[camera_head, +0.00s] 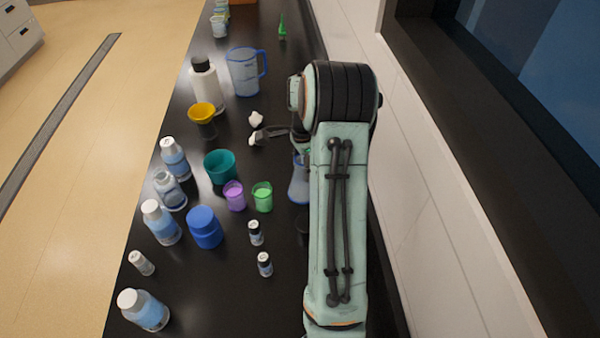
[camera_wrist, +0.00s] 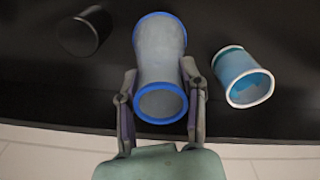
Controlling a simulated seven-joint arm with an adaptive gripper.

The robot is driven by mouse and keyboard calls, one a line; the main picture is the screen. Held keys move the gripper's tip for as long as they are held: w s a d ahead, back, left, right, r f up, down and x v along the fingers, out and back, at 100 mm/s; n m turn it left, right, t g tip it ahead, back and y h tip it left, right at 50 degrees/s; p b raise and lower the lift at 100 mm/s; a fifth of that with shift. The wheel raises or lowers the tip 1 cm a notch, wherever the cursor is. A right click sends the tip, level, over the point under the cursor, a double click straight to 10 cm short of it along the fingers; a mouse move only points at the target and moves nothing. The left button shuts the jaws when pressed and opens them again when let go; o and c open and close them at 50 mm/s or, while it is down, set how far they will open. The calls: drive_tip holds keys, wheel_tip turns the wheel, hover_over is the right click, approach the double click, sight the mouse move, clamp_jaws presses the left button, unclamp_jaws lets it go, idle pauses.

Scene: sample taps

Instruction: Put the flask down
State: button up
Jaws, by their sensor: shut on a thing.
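The flask (camera_wrist: 160,60) is a grey see-through vessel with blue rims and a narrower waist, in the middle of the wrist view. My gripper (camera_wrist: 160,90) has one finger on each side of it and is shut on it near its closer rim. In the head view a bluish flared vessel, which looks like the flask (camera_head: 298,186), shows at the left edge of my arm, partly hidden. My gripper is mostly hidden there behind the arm. I cannot tell whether the flask's base touches the black counter (camera_head: 210,285).
A blue cup (camera_wrist: 247,78) stands right of the flask, a dark cylinder (camera_wrist: 85,32) to its left. Green (camera_head: 263,197) and purple (camera_head: 235,196) beakers and a teal cup (camera_head: 220,167) stand left of the flask. Several bottles line the counter's left side. A wall (camera_head: 430,200) borders the right.

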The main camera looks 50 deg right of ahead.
drive_tip(key=shift+w+d+f, duration=0.15)
drive_tip(key=shift+f, duration=0.1)
drive_tip(key=shift+w+d+f, duration=0.15)
drive_tip(key=shift+f, duration=1.55)
drive_tip(key=shift+f, duration=0.1)
drive_tip(key=o, duration=1.1)
drive_tip(key=shift+c, duration=0.2)
